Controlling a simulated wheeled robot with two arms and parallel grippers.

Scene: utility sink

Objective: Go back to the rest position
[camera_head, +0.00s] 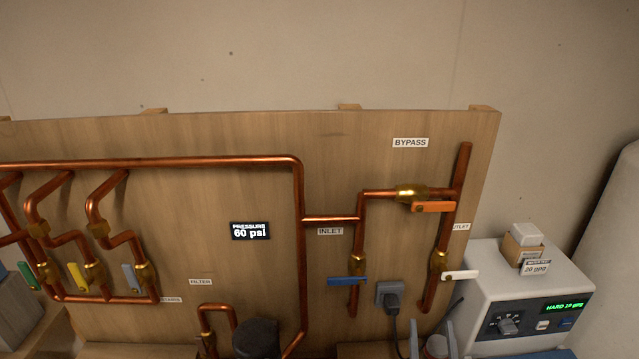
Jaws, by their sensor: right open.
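My right gripper (432,328) shows only at the bottom edge, right of centre. Its two grey-blue fingertips stand apart, so it is open. A small rounded object (437,346) shows between or behind the fingers; I cannot tell whether they touch it. The fingers are in front of the lower part of the wooden board (250,135), below the white-handled outlet valve (460,275). The rest of the right gripper is out of frame. My left gripper is not in view.
Copper pipes (150,163) run across the board, with a bypass valve with an orange handle (433,207) and an inlet valve with a blue handle (347,281). A plug (390,295) with a cable is near the gripper. A white unit (480,275) stands right.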

